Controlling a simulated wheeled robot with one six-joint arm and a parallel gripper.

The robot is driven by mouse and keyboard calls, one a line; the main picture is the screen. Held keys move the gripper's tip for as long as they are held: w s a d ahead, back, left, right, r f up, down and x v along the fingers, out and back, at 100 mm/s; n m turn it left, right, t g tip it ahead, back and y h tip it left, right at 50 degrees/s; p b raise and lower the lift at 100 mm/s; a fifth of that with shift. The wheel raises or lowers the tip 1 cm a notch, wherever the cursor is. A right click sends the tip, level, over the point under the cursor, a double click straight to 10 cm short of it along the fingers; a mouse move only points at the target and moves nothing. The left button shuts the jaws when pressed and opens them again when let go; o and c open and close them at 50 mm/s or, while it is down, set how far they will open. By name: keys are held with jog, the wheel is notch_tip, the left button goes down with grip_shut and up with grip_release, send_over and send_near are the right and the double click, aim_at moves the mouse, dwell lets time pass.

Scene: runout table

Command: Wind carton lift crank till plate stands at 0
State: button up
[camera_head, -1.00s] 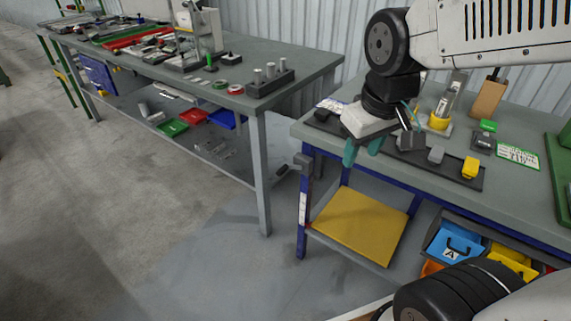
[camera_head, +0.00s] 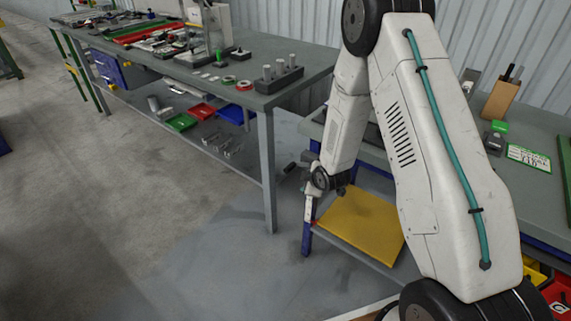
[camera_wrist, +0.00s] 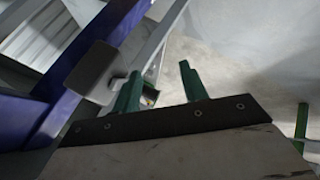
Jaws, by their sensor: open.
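The yellow lift plate (camera_head: 360,226) lies level, low under the blue-legged table. A pale scale strip (camera_head: 309,206) runs down the blue front leg; its marks are too small to read. A grey block (camera_head: 309,158), seemingly the crank's mount, sits high on that leg. It also shows in the wrist view (camera_wrist: 94,70), left of my gripper. My gripper (camera_wrist: 160,72) is open, with two green fingers apart. The left finger overlaps a small grey part beside the block; contact cannot be told. The crank handle is not clearly distinguishable. In the head view my wrist hides the fingers.
A long grey workbench (camera_head: 265,98) with tools stands at the left. A wooden block (camera_head: 500,99), a green-edged card (camera_head: 528,157) and small items lie on the right table. Bins sit below at the right, partly behind my arm. Open floor lies at the left front.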

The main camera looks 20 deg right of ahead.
aim_at(290, 167)
notch_tip(290, 167, down, 5)
jog(key=a+n+t+y, duration=0.1)
jog(key=n+t, duration=0.1)
jog(key=w+r+n+t, duration=0.1)
jog(key=n+t, duration=0.1)
jog(key=w+a+r+n+t+y, duration=0.1)
jog(key=r+n+t, duration=0.1)
jog(key=w+r+n+t+y, duration=0.1)
jog(key=r+n+t, duration=0.1)
jog(key=shift+w+a+r+t, duration=0.1)
jog(key=shift+w+a+t, duration=0.25)
jog(key=shift+a+t, duration=0.05)
jog(key=shift+w+a+r, duration=0.1)
jog(key=shift+w, duration=0.2)
jog(key=x, duration=0.7)
jog(key=shift+c, duration=0.2)
grip_shut()
